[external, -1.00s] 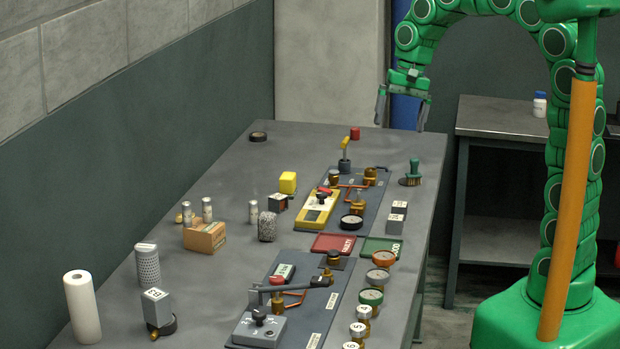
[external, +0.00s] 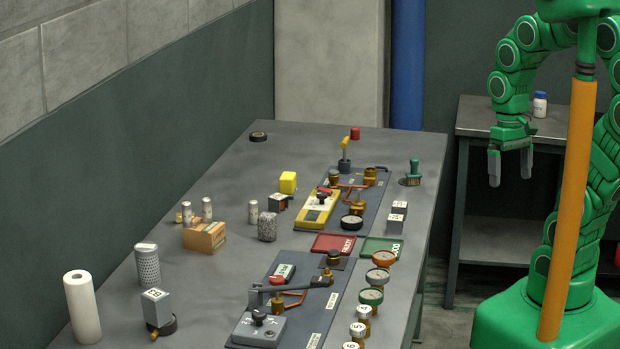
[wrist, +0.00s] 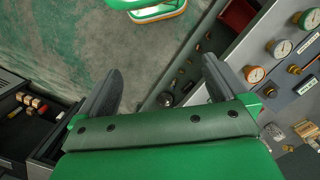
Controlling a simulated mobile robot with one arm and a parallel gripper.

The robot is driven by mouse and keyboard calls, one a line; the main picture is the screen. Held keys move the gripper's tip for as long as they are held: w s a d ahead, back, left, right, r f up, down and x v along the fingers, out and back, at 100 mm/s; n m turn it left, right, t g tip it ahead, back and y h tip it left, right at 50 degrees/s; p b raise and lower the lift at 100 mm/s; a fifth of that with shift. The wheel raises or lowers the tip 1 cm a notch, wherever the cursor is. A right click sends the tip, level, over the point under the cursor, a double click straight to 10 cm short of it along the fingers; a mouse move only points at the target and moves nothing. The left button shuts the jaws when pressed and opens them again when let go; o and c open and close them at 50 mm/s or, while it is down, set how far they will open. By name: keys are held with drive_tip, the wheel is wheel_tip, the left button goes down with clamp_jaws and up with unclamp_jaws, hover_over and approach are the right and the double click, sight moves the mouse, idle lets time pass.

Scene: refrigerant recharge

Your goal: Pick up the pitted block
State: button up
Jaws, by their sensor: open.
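The pitted block (external: 267,226) is a small grey block with a speckled, rough surface. It stands upright on the grey workbench (external: 225,292), left of the red tray and right of a cardboard box.
Near the block are the cardboard box (external: 205,236), a red tray (external: 335,243), a yellow block (external: 288,182) and a yellow meter (external: 317,212). A perforated cylinder (external: 147,265) and paper roll (external: 82,306) stand front left. A side table (external: 500,118) is behind my gripper.

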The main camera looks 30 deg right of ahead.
drive_tip(key=s, duration=0.1)
drive_tip(key=s+f, duration=0.1)
drive_tip(key=s+d, duration=0.1)
drive_tip(key=shift+s+f+n, duration=0.1)
drive_tip(key=shift+f+n, duration=0.05)
drive_tip(key=shift+n, duration=0.15)
drive_tip(key=c, duration=0.5)
drive_tip(key=shift+o, duration=0.2)
